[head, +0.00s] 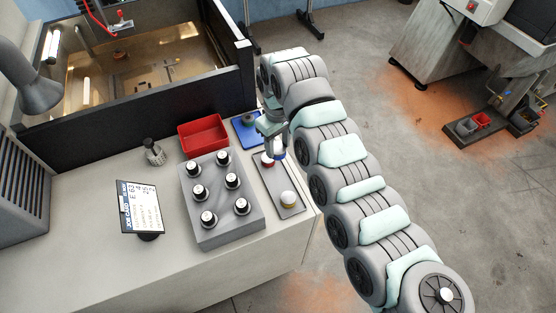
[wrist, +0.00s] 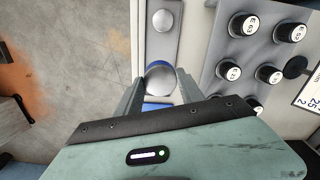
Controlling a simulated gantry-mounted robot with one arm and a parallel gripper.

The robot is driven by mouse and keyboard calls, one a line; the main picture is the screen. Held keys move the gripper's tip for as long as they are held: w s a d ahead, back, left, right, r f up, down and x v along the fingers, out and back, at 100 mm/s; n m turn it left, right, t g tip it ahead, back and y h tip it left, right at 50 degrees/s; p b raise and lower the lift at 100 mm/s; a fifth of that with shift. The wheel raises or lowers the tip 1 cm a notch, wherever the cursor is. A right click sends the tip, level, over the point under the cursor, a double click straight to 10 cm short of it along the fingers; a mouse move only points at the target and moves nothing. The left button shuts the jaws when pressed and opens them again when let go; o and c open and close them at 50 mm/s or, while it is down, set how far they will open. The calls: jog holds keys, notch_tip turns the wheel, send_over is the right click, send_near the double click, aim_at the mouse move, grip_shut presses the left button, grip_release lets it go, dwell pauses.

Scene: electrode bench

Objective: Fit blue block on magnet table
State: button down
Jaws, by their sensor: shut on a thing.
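My gripper (head: 272,143) is shut on a small round piece with a silver top and a blue band, which I take as the blue block (head: 279,151). In the wrist view its silver top (wrist: 160,79) sits between the fingertips (wrist: 161,82). The gripper is over the far end of a narrow grey tray (head: 267,183); I cannot tell whether the piece is clear of it. A red piece (head: 267,160) stands there close by. A work surface (head: 150,75) lies inside the dark-walled tank; I cannot tell whether it is the magnet table.
A yellow-sided piece (head: 288,200) stands at the tray's near end. A grey holder (head: 220,212) with several black electrodes is beside it. A red bin (head: 203,135) and a blue tray (head: 243,138) lie behind. The tank's dark front wall (head: 150,118) rises between bench and tank.

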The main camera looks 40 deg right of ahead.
aim_at(278, 148)
notch_tip(278, 148, up, 4)
jog(key=shift+r, duration=0.2)
notch_tip(278, 148, up, 6)
jog(key=p, duration=0.4)
jog(key=shift+r, duration=0.2)
